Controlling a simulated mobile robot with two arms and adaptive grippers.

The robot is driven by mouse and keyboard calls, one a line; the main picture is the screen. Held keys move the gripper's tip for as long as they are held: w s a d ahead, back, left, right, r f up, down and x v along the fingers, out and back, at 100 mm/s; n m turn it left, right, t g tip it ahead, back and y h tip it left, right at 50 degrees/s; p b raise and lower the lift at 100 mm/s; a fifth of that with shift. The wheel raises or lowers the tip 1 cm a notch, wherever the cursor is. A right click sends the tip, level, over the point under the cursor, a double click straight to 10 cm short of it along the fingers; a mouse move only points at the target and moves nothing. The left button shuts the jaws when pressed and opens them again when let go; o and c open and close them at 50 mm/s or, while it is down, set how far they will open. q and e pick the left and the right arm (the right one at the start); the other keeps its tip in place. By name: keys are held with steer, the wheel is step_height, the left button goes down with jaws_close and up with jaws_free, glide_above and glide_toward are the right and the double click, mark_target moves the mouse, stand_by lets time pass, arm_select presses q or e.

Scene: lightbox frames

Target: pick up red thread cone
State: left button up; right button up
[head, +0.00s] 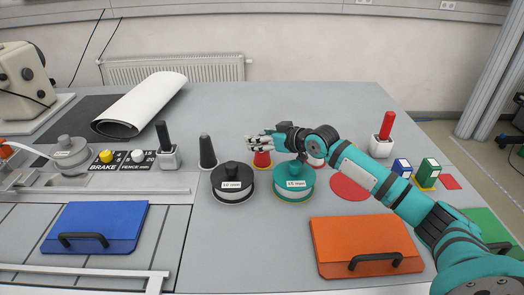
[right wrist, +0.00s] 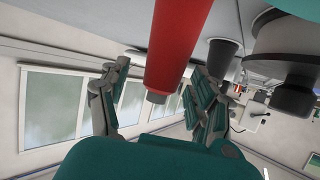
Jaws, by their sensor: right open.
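The red thread cone (head: 262,160) stands on the grey table, with its upper part hidden behind my right gripper (head: 262,141). In the right wrist view the red cone (right wrist: 175,45) shows large, its narrow end between the fingers of my right gripper (right wrist: 155,102). The fingers are apart, one on each side of the cone, and I see no clear contact. A dark grey cone (head: 207,153) stands left of it; it also shows in the right wrist view (right wrist: 222,58). My left gripper is not in view.
A black round container (head: 232,183) and a teal one (head: 294,182) stand in front of the red cone. A white thing (head: 315,160) is partly hidden by my right arm. A grey block with a black handle (head: 167,150) stands left. Orange (head: 367,240) and blue (head: 97,222) lids lie nearer.

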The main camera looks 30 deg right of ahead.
steer(key=shift+s, duration=0.1)
steer(key=shift+c, duration=0.8)
jaws_close()
steer(key=shift+r, duration=0.1)
